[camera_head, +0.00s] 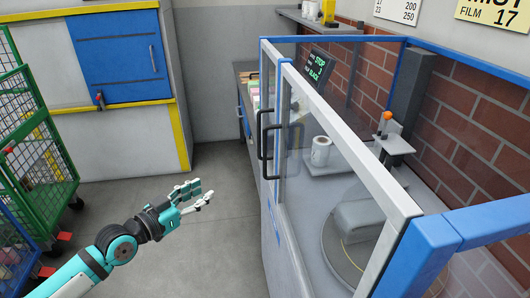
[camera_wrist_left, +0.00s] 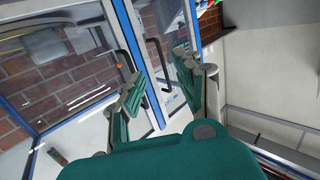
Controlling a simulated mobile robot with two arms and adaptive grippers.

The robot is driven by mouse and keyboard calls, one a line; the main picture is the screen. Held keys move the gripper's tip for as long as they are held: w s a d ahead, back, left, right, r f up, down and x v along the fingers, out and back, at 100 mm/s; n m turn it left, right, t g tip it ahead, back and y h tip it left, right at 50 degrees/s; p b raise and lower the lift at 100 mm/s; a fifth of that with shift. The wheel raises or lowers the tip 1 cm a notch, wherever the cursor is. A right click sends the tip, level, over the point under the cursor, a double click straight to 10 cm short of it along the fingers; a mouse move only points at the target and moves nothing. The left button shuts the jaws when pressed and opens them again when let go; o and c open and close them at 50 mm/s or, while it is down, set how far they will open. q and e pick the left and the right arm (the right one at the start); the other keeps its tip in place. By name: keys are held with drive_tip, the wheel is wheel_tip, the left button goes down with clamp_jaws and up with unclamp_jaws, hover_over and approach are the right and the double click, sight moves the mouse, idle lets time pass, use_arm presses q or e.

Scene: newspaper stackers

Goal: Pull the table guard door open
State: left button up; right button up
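The table guard (camera_head: 350,137) is a clear-paned enclosure with white and blue framing, at the right of the head view. Two upright black handles, a nearer one (camera_head: 263,156) and a farther one (camera_head: 259,125), stand on its door side. Both handles also show in the left wrist view, one at left (camera_wrist_left: 124,50) and one near the middle (camera_wrist_left: 157,62). The door panels look closed. My left gripper (camera_head: 204,193) is open and empty, in the air left of the handles and apart from them. My right gripper is not in view.
A white roll (camera_head: 320,151) and a grey machine (camera_head: 356,217) are behind the panes. A green wire cart (camera_head: 40,150) stands at left. A blue cabinet door (camera_head: 118,58) is at the back left. The grey floor (camera_head: 222,180) between is clear.

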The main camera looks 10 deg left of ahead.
use_arm(q)
drive_tip(key=s+d+r+m+h, duration=0.2)
drive_tip(key=s+d+r+h, duration=0.1)
drive_tip(key=d+r, duration=0.3)
drive_tip(key=r+p, duration=0.1)
drive_tip(key=p, duration=0.3)
hover_over(265, 174)
drive_tip(key=shift+w, duration=0.3)
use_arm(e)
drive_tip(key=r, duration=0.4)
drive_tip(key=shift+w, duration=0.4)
use_arm(q)
clamp_jaws()
